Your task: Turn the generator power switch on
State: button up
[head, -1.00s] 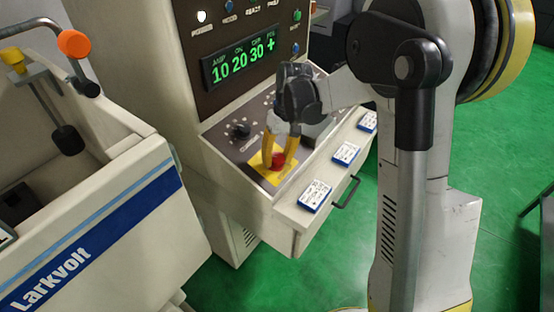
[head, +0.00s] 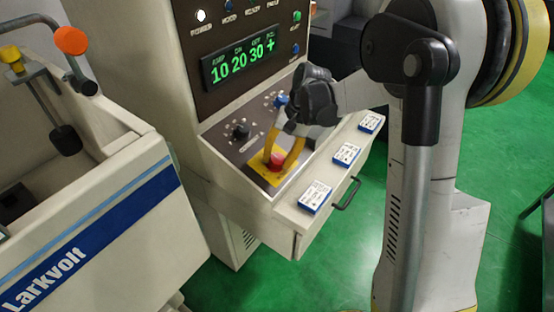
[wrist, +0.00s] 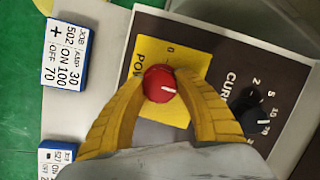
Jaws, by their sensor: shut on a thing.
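The generator power switch is a red round knob (head: 277,159) on a yellow plate (head: 258,166), at the front of the sloping control panel. In the wrist view the red knob (wrist: 159,83) has a white pointer line aimed right and slightly down. The yellow plate (wrist: 190,52) there shows part of the word "POWER" and a "0" mark. My gripper (head: 281,157) is shut on the red knob, one yellow finger at each side. In the wrist view both fingertips (wrist: 160,86) touch its sides. The rest of the plate's lettering is hidden by the fingers.
A black current knob (wrist: 248,108) sits beside the plate. Blue-edged job cards (head: 315,196) lie on the ledge at right. A machine tank (head: 110,215) stands left.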

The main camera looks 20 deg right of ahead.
jog(key=shift+s, duration=0.1)
jog(key=o, duration=1.2)
jog(key=v, duration=1.2)
